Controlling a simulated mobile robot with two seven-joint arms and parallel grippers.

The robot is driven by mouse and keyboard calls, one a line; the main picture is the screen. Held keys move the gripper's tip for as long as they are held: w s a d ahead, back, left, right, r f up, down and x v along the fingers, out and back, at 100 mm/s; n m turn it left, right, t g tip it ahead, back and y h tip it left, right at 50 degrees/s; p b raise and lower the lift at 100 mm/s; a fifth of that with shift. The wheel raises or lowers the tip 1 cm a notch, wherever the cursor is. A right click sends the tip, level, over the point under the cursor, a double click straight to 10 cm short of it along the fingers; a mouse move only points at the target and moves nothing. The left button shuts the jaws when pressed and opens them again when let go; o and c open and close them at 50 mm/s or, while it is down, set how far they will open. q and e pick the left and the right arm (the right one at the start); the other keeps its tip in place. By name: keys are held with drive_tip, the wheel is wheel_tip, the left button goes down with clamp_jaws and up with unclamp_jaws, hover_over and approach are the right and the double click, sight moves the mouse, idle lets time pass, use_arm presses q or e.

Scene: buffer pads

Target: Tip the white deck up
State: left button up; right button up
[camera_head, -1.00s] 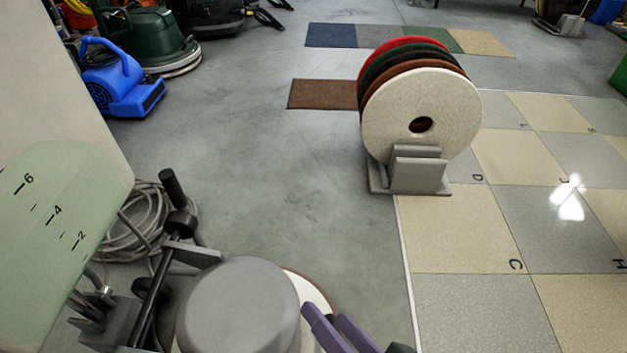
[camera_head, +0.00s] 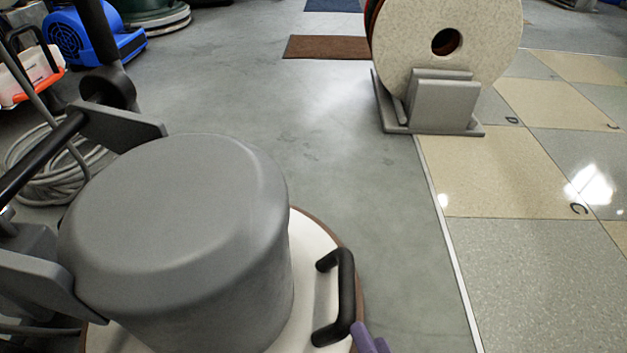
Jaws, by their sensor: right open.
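The white deck (camera_head: 308,290) is the round base of a floor machine at the lower middle, with a brown rim. A large grey motor housing (camera_head: 180,225) sits on it and hides much of it. A black loop handle (camera_head: 346,290) stands on the deck's right side. My right gripper (camera_head: 370,339) shows as purple fingers at the bottom edge, just right of the handle's lower end. It is open, and most of it is cut off by the frame. Whether it touches the handle I cannot tell. My left gripper is out of view.
A grey rack (camera_head: 442,103) holding upright round pads (camera_head: 485,45) stands ahead on the right. The machine's black pole (camera_head: 100,40) rises at the left, near coiled cable (camera_head: 60,165) and a blue blower (camera_head: 90,35). Grey floor between machine and rack is clear.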

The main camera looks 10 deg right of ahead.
sight(339, 270)
drive_tip(key=b+x, duration=0.3)
drive_tip(key=x, duration=0.5)
drive_tip(key=shift+w+f, duration=0.15)
drive_tip(key=shift+w, duration=0.2)
drive_tip(key=shift+w+a, duration=0.1)
drive_tip(key=shift+w, duration=0.4)
clamp_jaws()
idle(0.5)
